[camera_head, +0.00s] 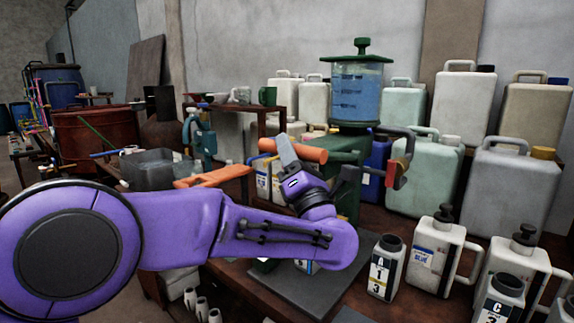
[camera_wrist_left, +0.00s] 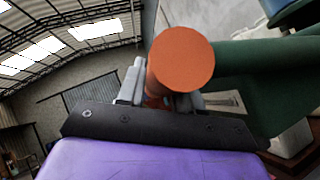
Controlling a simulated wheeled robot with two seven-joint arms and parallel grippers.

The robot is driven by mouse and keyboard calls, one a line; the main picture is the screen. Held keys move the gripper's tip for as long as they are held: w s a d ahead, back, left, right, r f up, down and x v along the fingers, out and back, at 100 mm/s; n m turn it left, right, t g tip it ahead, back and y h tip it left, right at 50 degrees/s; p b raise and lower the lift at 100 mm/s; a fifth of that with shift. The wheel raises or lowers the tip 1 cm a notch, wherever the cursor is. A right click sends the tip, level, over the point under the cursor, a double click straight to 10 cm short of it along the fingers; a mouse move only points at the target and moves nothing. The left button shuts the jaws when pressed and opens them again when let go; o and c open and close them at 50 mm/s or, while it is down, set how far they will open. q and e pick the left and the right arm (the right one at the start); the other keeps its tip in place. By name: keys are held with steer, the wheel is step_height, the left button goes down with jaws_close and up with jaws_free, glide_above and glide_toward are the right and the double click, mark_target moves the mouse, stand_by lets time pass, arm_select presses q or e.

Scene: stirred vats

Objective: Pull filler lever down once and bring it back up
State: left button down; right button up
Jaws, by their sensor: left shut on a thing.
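The filler has a green body (camera_head: 345,150) and a clear tank of blue liquid (camera_head: 357,92) under a green lid. Its lever ends in an orange handle (camera_head: 301,151), which sticks out to the left of the body. My left gripper (camera_head: 287,152) is shut on this handle, with a grey finger across it. In the left wrist view the round end of the orange handle (camera_wrist_left: 181,68) stands between the fingers, and a green part of the filler (camera_wrist_left: 265,75) lies to its right. My arm hides the lower front of the filler. My right gripper is not in view.
Large jugs (camera_head: 425,175) stand close behind and to the right of the filler. Smaller labelled bottles (camera_head: 386,265) stand at the front right. A dark mat (camera_head: 310,290) lies under my forearm. Another orange bar (camera_head: 212,177) and a grey tub (camera_head: 147,168) are left of the filler.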

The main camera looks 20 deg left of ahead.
arm_select(q)
steer(key=shift+f, duration=0.25)
steer(key=c, duration=0.8)
jaws_free()
steer(key=shift+c, duration=0.2)
steer(key=b+v, duration=0.2)
steer(key=v, duration=0.8)
steer(key=shift+s+d, duration=0.15)
steer(key=shift+d, duration=0.1)
steer(key=shift+f, duration=0.15)
